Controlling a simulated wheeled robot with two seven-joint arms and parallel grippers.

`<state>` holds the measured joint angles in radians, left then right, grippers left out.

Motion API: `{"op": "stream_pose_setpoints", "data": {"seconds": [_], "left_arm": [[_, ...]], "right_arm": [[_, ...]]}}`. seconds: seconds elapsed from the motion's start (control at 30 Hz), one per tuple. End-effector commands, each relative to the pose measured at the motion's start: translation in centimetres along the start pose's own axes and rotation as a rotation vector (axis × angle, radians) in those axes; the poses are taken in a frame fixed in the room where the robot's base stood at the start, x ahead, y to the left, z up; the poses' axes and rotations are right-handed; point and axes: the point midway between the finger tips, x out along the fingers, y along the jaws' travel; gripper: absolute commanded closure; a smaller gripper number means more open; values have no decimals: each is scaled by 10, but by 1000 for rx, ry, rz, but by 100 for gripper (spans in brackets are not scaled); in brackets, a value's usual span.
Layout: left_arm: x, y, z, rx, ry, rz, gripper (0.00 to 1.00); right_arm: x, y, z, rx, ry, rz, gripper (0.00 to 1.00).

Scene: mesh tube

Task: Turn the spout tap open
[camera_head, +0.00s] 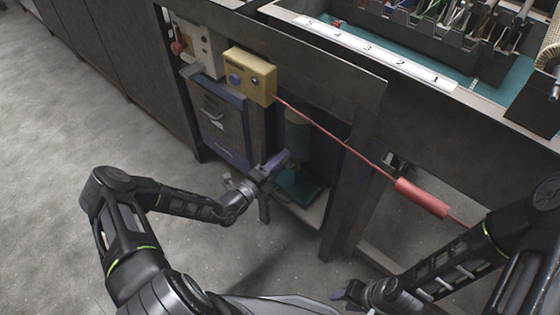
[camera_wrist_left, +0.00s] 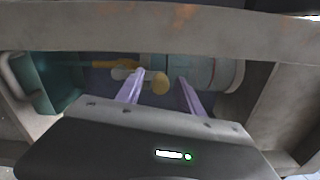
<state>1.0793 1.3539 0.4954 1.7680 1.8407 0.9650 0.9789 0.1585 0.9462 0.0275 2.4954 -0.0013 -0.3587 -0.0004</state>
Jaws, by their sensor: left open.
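In the left wrist view, a round brass-coloured end (camera_wrist_left: 160,84), apparently part of the spout tap, shows between my purple fingertips. A yellow part (camera_wrist_left: 112,64) and a pale bar lie just left of it, beside the grey-green cylinder (camera_wrist_left: 215,72). In the head view this cylinder (camera_head: 297,135) stands inside the under-bench bay; the tap is too small to make out. My left gripper (camera_head: 276,160) is open at the bay's front. It also shows in the wrist view (camera_wrist_left: 161,76); I cannot tell whether it touches the tap. My right gripper (camera_head: 347,291) is low at the bottom right.
A teal tray (camera_head: 297,187) lies below the cylinder. A yellow box (camera_head: 250,76) with knobs hangs left, above a grey drawer cabinet (camera_head: 220,115). A red cord with a thick red sleeve (camera_head: 422,197) crosses the bench front. A bench beam (camera_wrist_left: 160,28) runs above my left gripper.

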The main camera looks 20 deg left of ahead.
Motion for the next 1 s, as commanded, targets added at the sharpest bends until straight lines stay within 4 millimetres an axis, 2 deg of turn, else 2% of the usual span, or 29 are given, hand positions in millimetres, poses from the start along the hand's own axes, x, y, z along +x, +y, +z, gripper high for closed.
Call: {"op": "stream_pose_setpoints", "data": {"seconds": [0.27,0.7,1.0], "left_arm": [[-8,0,0,0,2,1,56],[-72,0,1,0,-1,1,56],[-78,0,0,0,0,0,56]], "right_arm": [[-2,-1,0,0,0,0,64],[-11,-4,0,-1,0,0,64],[-11,-4,0,-1,0,0,64]]}}
